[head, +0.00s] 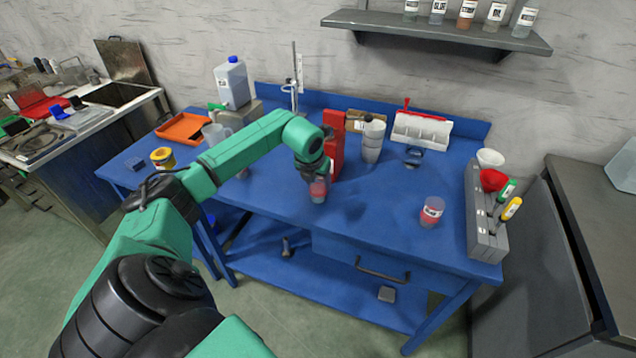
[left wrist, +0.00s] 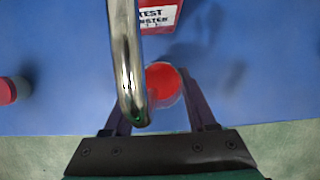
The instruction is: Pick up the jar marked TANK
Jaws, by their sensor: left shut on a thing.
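My left gripper (head: 315,168) is shut on a clear jar with red contents (head: 318,191), at the front middle of the blue table. In the left wrist view the jar's round red top (left wrist: 164,82) shows between the two fingers (left wrist: 163,108). I cannot read any marking on this jar, nor tell whether it is off the table. A second clear jar with red contents (head: 432,212) stands apart to the right, with a white label too small to read. My right gripper is not in view.
A red box marked TEST (left wrist: 160,15) stands just behind the held jar; it also shows in the head view (head: 335,140). A shiny metal rod (left wrist: 126,60) crosses the wrist view. A grey rack (head: 480,225) stands at right. Bare blue table (head: 375,215) lies between the jars.

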